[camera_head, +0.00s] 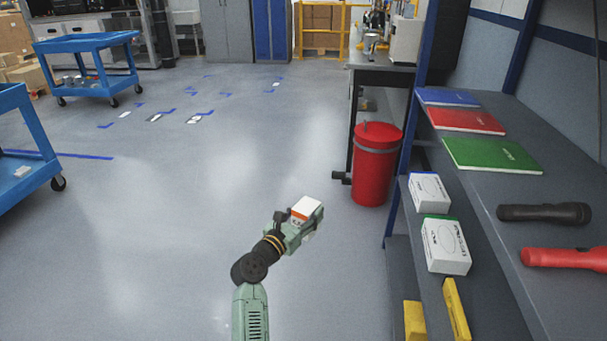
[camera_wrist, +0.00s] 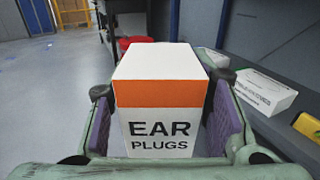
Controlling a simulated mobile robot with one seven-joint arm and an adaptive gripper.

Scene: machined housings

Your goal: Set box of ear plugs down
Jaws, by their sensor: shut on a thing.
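The box of ear plugs (camera_wrist: 160,100) is white with an orange band and dark lettering, and it fills the middle of the wrist view. My gripper (camera_wrist: 165,130) is shut on it, with a purple-lined finger on each side. In the head view the box (camera_head: 306,208) is held up over the open floor, left of the shelf unit. My gripper (camera_head: 297,226) there is at the end of my green arm.
At right stands a dark shelf unit (camera_head: 502,190). Its top shelf holds notebooks (camera_head: 490,155) and flashlights (camera_head: 545,213); the lower shelf holds white boxes (camera_head: 445,245) and yellow items (camera_head: 455,310). A red bin (camera_head: 375,165) stands beyond my gripper. Blue carts (camera_head: 88,65) are at left.

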